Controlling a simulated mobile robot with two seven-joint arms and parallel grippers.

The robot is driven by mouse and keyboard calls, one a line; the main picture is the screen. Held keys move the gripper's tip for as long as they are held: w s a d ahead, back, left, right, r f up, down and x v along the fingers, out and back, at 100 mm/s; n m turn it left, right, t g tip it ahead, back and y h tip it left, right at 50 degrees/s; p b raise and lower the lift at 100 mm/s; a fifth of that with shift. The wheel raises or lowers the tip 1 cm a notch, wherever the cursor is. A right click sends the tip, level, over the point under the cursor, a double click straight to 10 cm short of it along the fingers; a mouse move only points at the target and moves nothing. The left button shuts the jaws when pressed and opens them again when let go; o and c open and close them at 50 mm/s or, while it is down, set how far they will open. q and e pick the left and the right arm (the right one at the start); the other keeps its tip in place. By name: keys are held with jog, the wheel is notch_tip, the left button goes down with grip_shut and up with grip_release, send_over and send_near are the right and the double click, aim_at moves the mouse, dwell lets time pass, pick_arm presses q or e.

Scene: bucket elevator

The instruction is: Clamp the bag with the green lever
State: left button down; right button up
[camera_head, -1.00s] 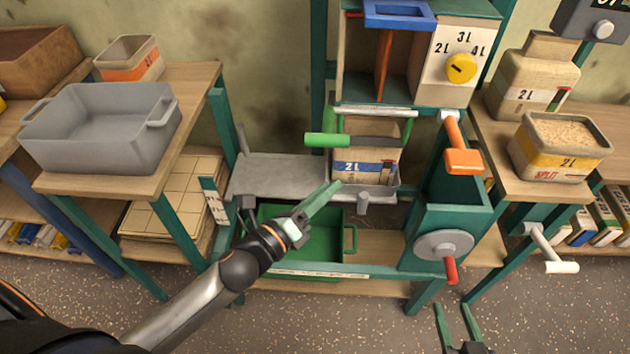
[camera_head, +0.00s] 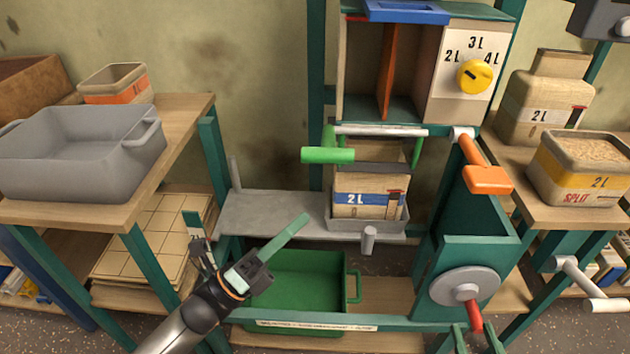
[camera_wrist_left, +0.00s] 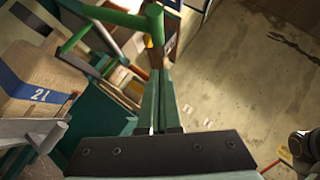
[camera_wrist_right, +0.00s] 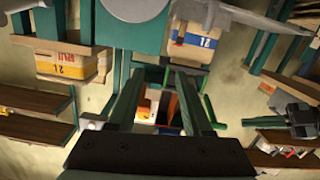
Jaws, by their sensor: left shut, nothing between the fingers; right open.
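The green lever (camera_head: 328,155) is a cylindrical grip at the left end of a bar frame, in front of the bag's top; it also shows in the left wrist view (camera_wrist_left: 105,14). The bag (camera_head: 370,187), tan with a blue 2L band, stands upright in a grey tray (camera_head: 375,221) on the grey shelf; the left wrist view shows it at the left (camera_wrist_left: 42,85). My left gripper (camera_head: 303,221) is shut and empty, below and left of the lever, above the green bin. My right gripper (camera_head: 480,340) is open and empty at the bottom edge, below the red-handled wheel.
An orange lever (camera_head: 487,178) and a red crank handle (camera_head: 474,315) are to the right. A yellow dial (camera_head: 474,76) is above. A green bin (camera_head: 300,285) lies under the shelf. Side tables hold a grey tub (camera_head: 70,150) and a split 2L bag (camera_head: 580,180).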

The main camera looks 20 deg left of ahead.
aim_at(330, 162)
pick_arm(q)
jog(key=w+d+r, duration=0.1)
jog(key=w+r, duration=0.4)
jog(key=shift+d+r, duration=0.15)
jog(key=shift+d, duration=0.15)
pick_arm(e)
jog(key=f, duration=0.1)
jog(key=f+g, duration=0.1)
jog(key=f, duration=0.1)
jog(key=shift+s+f+g, duration=0.15)
jog(key=shift+s+g, duration=0.15)
jog(key=shift+s, duration=0.1)
pick_arm(q)
jog(key=shift+w, duration=0.1)
jog(key=shift+r+p, duration=0.15)
jog(key=shift+p, duration=0.3)
jog(key=shift+r+n+y+p, duration=0.3)
jog(key=shift+r+n+p, duration=0.25)
jog(key=shift+p, duration=0.5)
jog(key=r+n+y+p, duration=0.2)
jog(key=p, duration=0.2)
jog(key=shift+w, duration=0.2)
pick_arm(e)
jog(key=s+a+f+m+g+h, duration=0.1)
jog(key=s+f+g, duration=0.4)
jog(key=s+f, duration=0.1)
jog(key=shift+s+f+m+g, duration=0.3)
jog(key=shift+s+f+m, duration=0.1)
jog(key=shift+f, duration=0.4)
